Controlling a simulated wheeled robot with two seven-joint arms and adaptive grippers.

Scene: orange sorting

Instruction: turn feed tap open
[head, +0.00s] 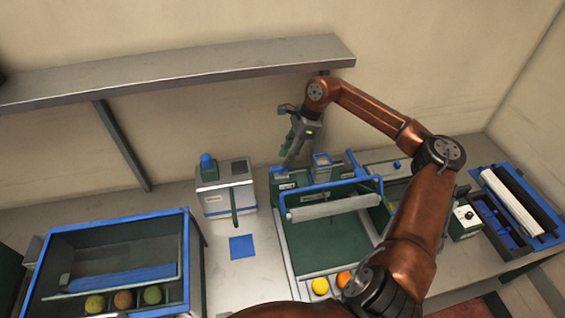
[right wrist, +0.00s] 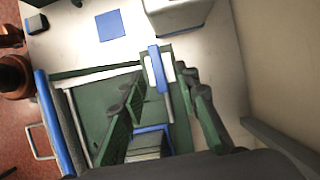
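A blue lever that looks like the feed tap (right wrist: 157,68) sits on a white-marked green panel in the right wrist view. In the head view only a small blue part of it (head: 278,169) shows beside the gripper. My right gripper (head: 289,158) points down above the left back corner of the green machine. In the right wrist view its two green fingers (right wrist: 162,80) are apart, with the lever between their tips. I cannot tell whether they touch it. My left gripper is not in view.
A blue-framed roller (head: 335,207) lies right of the gripper. A white box (head: 226,195) stands to its left, and a grey shelf (head: 180,75) hangs behind. A blue-rimmed bin (head: 110,222) with several fruits is at left. Two oranges lie at the machine's front.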

